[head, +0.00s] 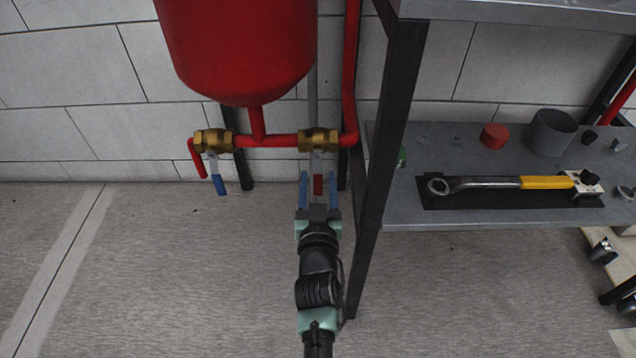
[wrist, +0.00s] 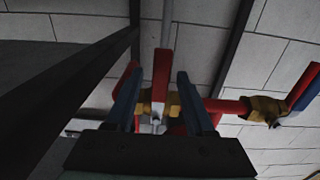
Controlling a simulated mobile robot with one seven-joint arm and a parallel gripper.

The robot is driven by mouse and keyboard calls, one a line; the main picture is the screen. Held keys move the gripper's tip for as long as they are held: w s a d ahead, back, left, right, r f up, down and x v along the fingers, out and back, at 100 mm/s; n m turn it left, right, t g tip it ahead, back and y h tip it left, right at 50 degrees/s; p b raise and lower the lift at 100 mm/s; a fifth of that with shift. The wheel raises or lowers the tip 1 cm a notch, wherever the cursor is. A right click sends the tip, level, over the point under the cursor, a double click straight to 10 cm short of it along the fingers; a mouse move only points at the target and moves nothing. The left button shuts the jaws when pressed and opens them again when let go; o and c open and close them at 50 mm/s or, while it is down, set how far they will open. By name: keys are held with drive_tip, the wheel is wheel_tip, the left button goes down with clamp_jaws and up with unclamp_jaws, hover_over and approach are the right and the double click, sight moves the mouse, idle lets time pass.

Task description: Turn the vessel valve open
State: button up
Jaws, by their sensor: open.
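A red vessel (head: 238,45) hangs at the top of the head view, with a red pipe (head: 268,141) below it. The pipe has two brass valves: the right one (head: 318,141) has a red lever (head: 318,184), the left one (head: 213,141) a blue lever (head: 218,184). Which one the task calls the vessel valve is not marked. My gripper (head: 318,176) is open below the right valve, its blue fingers on either side of the red lever. In the wrist view the red lever (wrist: 161,75) stands between the fingers, with gaps visible; the brass body (wrist: 173,104) is partly hidden.
A dark table leg (head: 388,150) stands close to the right of my arm. Its grey shelf (head: 470,158) holds a yellow-handled wrench (head: 510,184), a red cap (head: 494,136) and a grey cup (head: 552,132). The floor to the left is clear. A tiled wall is behind the pipes.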

drive_tip(key=shift+w, duration=0.1)
clamp_jaws()
idle(0.3)
idle(1.2)
